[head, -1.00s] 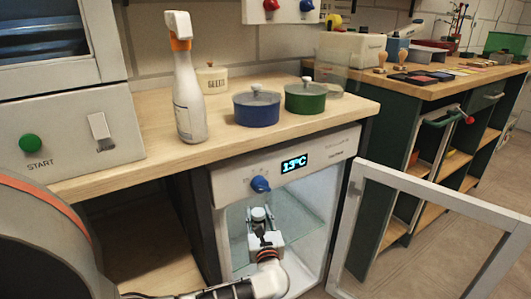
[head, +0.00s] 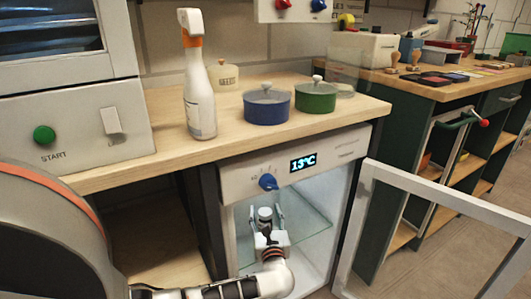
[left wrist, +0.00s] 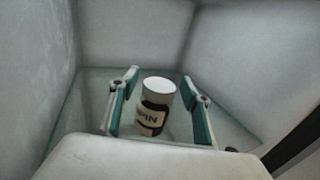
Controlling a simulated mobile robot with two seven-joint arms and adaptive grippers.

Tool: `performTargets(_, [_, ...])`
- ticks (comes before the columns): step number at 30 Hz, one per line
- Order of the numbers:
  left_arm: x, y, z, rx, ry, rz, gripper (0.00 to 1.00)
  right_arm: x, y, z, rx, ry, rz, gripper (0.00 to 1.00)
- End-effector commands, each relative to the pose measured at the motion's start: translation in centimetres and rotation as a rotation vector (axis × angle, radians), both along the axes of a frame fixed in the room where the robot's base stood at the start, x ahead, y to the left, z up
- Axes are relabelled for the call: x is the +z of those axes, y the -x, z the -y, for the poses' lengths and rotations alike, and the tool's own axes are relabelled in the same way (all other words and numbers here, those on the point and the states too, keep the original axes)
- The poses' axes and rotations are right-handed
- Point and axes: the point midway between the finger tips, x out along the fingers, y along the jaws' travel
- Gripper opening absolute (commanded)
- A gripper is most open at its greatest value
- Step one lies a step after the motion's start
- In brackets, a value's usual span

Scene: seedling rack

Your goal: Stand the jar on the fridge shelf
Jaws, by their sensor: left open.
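The jar (left wrist: 156,104) is a small white-topped cylinder with a dark and white label. It appears upright at the glass shelf (head: 305,222) inside the small fridge (head: 238,181); its base is partly unclear. In the head view only the jar's pale top (head: 265,213) shows clearly. My left gripper (head: 266,207) reaches into the fridge with its fingers open, one on each side of the jar. In the left wrist view a gap shows beside the jar at the fingers (left wrist: 160,84). My right gripper is not in view.
The fridge door (head: 366,215) stands open to the right. The fridge side walls are close around my left arm. On the counter above stand a spray bottle (head: 199,100), a blue pot (head: 266,106) and a green pot (head: 316,98). The shelf around the jar looks clear.

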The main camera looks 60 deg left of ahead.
Motion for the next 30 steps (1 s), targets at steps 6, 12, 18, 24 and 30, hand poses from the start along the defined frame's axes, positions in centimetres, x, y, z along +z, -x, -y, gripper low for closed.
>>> performTargets(6, [0.3, 1.3, 2.9, -0.001, 0.005, 0.004, 0.48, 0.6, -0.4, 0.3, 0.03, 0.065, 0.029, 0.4])
performTargets(12, [0.4, 3.2, 6.7, 0.0, 0.004, 0.006, 0.48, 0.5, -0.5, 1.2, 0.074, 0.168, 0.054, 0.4])
performTargets(18, [0.2, 4.8, 9.5, 0.0, 0.004, 0.004, 0.48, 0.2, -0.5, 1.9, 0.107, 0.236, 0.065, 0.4])
performTargets(24, [0.0, 5.5, 10.6, 0.0, 0.002, 0.001, 0.48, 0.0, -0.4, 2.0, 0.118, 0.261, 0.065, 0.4])
performTargets(30, [0.0, 5.5, 10.7, 0.0, 0.0, 0.0, 0.48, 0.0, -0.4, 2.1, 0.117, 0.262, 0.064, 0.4])
